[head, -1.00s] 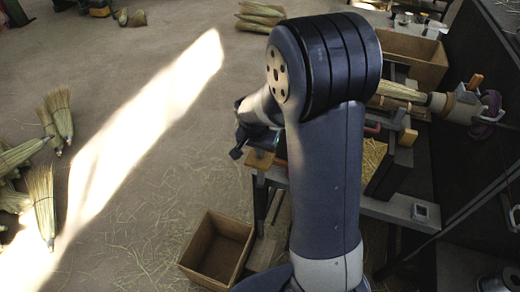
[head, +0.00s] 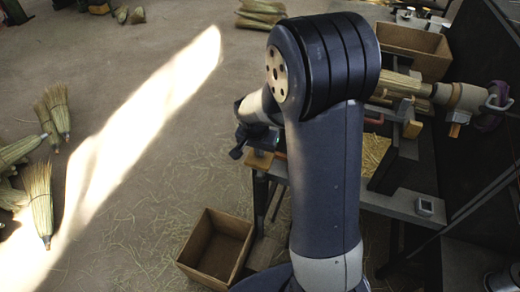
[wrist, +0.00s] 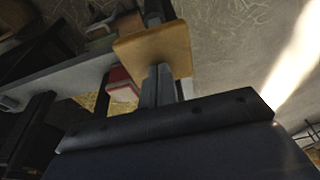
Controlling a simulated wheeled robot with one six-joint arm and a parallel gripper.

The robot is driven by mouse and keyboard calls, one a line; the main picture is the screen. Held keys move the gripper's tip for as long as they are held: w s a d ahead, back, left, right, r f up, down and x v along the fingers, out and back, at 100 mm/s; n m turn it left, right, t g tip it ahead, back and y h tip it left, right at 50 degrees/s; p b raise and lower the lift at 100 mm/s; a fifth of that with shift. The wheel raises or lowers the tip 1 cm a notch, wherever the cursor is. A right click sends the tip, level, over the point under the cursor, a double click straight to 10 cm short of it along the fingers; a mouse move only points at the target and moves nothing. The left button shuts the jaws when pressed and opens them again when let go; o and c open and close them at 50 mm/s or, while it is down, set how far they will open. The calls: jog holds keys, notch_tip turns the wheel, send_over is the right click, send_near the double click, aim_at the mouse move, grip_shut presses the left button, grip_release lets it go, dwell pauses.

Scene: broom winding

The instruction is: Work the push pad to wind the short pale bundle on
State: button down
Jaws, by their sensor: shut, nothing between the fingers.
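The push pad (wrist: 152,46) is a tan wooden block in the wrist view. The fingertips of my gripper (wrist: 158,72) are shut and empty, right up against it; I cannot tell if they touch. In the head view the pad (head: 259,160) shows at the bench's left end, beside my dark gripper (head: 240,150). A pale straw bundle (head: 400,82) lies level at the round tan winding head (head: 460,96); my arm hides its left part. An orange block (head: 455,128) sits low on the head, by a purple wheel (head: 494,106).
A red piece (wrist: 122,84) sits beside the pad in the wrist view. An open wooden box (head: 216,247) stands on the floor by the bench, another (head: 415,52) behind it. Several straw bundles (head: 38,200) lie at the left.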

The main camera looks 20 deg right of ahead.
aim_at(260, 160)
jog(key=shift+s+f+b, duration=0.1)
jog(key=shift+f+b, duration=1.9)
jog(key=shift+f, duration=0.45)
jog(key=shift+r, duration=0.2)
jog(key=p+v, duration=0.2)
jog(key=v, duration=0.1)
jog(key=w+p+v, duration=0.1)
jog(key=p+v, duration=0.1)
jog(key=v, duration=0.1)
jog(key=d+p+v, duration=0.1)
jog(key=p+v, duration=0.1)
jog(key=v, duration=0.1)
jog(key=shift+w+d+r, duration=0.1)
jog(key=shift+w+r, duration=0.15)
jog(key=shift+w, duration=0.2)
jog(key=shift+r, duration=0.1)
